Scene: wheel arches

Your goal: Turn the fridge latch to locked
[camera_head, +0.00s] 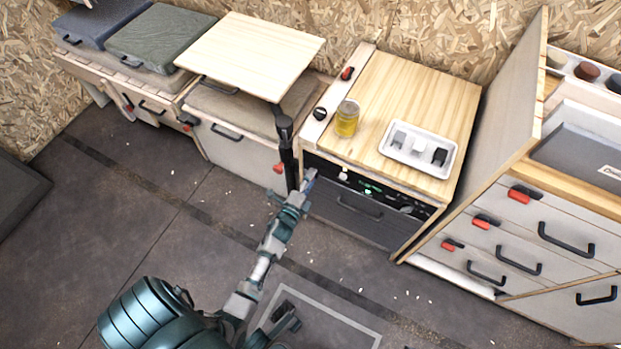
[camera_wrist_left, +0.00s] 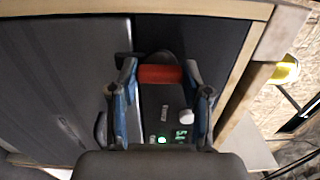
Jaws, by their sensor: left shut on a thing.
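The fridge (camera_head: 352,222) has a dark front with a black handle and stands under a pale wooden counter. A control panel with green lit digits runs along its top edge. In the left wrist view, the red latch (camera_wrist_left: 160,74) lies across the panel, between the fingertips. My left gripper (camera_head: 308,183) is at the fridge's upper left corner in the head view. In the left wrist view, my left gripper (camera_wrist_left: 160,72) is shut on the red latch, one finger at each end. The latch is hidden in the head view. My right gripper is not in view.
A yellow jar (camera_head: 347,118) and a white tray (camera_head: 399,158) stand on the counter above the fridge. A raised wooden tabletop (camera_head: 250,52) on a dark post is close left of my gripper. Drawers with red latches (camera_head: 520,250) stand right. The floor in front is mostly clear.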

